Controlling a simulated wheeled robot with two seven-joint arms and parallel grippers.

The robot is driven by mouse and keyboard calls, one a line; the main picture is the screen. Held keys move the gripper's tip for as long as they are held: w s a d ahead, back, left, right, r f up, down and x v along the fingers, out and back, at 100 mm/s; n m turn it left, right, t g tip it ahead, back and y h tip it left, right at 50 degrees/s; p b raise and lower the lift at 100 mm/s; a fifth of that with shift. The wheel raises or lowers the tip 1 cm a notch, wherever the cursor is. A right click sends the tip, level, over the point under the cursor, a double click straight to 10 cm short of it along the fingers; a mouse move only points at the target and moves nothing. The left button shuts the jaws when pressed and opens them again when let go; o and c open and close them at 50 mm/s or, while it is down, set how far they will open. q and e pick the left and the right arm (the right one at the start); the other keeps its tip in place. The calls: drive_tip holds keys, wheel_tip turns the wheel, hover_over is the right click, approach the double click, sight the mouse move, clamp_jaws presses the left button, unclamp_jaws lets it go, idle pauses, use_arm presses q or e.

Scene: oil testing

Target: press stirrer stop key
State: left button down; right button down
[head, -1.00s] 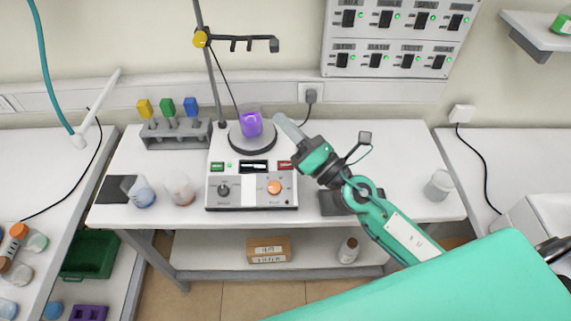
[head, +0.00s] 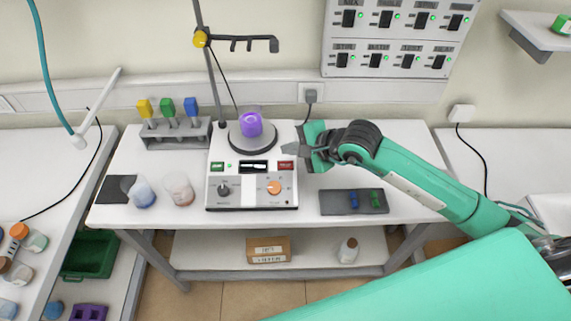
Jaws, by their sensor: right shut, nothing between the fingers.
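The stirrer (head: 244,202) stands on the bench, with a green key (head: 222,166), a dark display and a red key (head: 286,165) in a row, and two knobs below. The red key looks like the stop key; its lettering is too small to read. A beaker of purple liquid (head: 251,124) stands on its round plate. My right gripper (head: 291,148) is shut and empty, its tip just behind and above the red key at the stirrer's right side. I cannot tell whether it touches anything. My left gripper is not in view.
A dark tray (head: 376,210) with blue and green pieces lies right of the stirrer. A stand (head: 217,92) rises behind it. Left are a holder (head: 160,142) with coloured-handled tools and two flasks (head: 140,191) (head: 180,189). Switch panels (head: 392,38) hang on the wall.

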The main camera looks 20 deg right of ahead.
drive_tip(key=shift+f, duration=0.1)
drive_tip(key=b, duration=0.3)
approach(281, 163)
drive_tip(key=w+a, duration=0.1)
drive_tip(key=a, duration=0.1)
drive_tip(key=w+a+f, duration=0.1)
drive_tip(key=w, duration=0.1)
drive_tip(key=shift+a, duration=0.35)
drive_tip(key=shift+w+d+f+b, duration=0.1)
drive_tip(key=shift+w+f+b, duration=0.15)
drive_tip(key=shift+f+b, duration=0.45)
drive_tip(key=shift+b, duration=0.3)
idle(0.8)
drive_tip(key=shift+w+f+b, duration=0.1)
drive_tip(key=shift+f+b, duration=0.15)
drive_tip(key=shift+b, duration=0.35)
drive_tip(key=shift+w+d+f+b, duration=0.15)
drive_tip(key=shift+f+b, duration=0.25)
drive_tip(key=shift+b, duration=0.2)
idle(0.6)
idle(0.3)
drive_tip(key=shift+s+r, duration=0.3)
drive_tip(key=shift+r, duration=0.5)
